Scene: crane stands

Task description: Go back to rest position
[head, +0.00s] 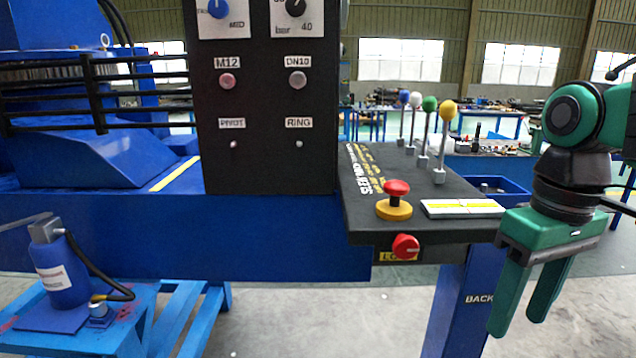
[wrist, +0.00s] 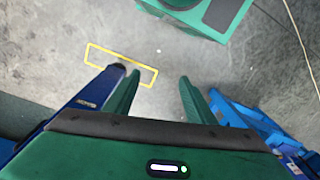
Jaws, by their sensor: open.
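My gripper (head: 530,290) hangs fingers-down at the right of the head view, in front of the right end of the control desk. Its two green fingers are apart with nothing between them. In the wrist view my gripper (wrist: 158,92) points at the grey floor, again with an empty gap between the fingers. The blue post marked BACK (head: 463,300) stands just left of the fingers in the head view.
The black control desk (head: 365,210) carries a red mushroom button (head: 396,190), a red knob (head: 405,246) and several ball-topped levers (head: 447,112). A black panel (head: 265,100) stands left of it. A blue hand pump (head: 62,270) sits on a blue stand (head: 150,300). A yellow floor outline (wrist: 122,65) shows below.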

